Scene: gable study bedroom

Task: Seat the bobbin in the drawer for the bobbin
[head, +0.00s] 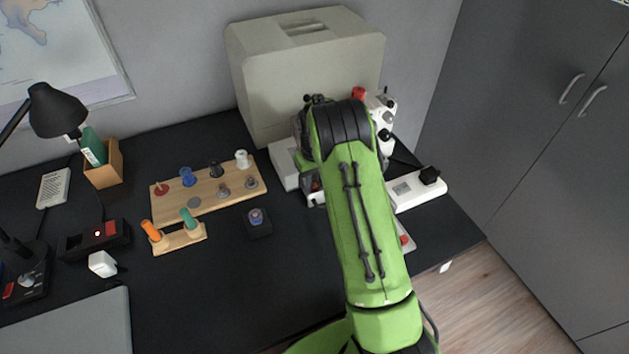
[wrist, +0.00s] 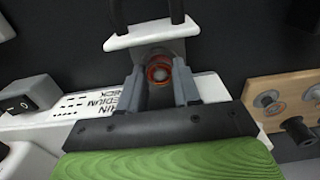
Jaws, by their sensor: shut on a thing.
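My gripper (wrist: 161,88) is in the wrist view, its two grey fingers closed about a small round metallic piece with a red-orange ring, which looks like the bobbin (wrist: 158,71). A white part with a straight front edge (wrist: 150,39) and two dark posts lies just beyond the fingertips; I cannot tell whether it is the drawer. The bobbin appears close to or at this part, but whether it touches is unclear. White machine body (wrist: 205,88) lies under and beside the fingers. In the head view my arm hides the gripper, the bobbin and most of the white sewing machine (head: 379,108).
A wooden rack (head: 172,210) with several spools and bobbins stands left of the machine. A small black block (head: 259,228) bears a round item. A beige cover (head: 258,75) stands behind. A white device (head: 415,193) lies right. The desk's front middle is clear.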

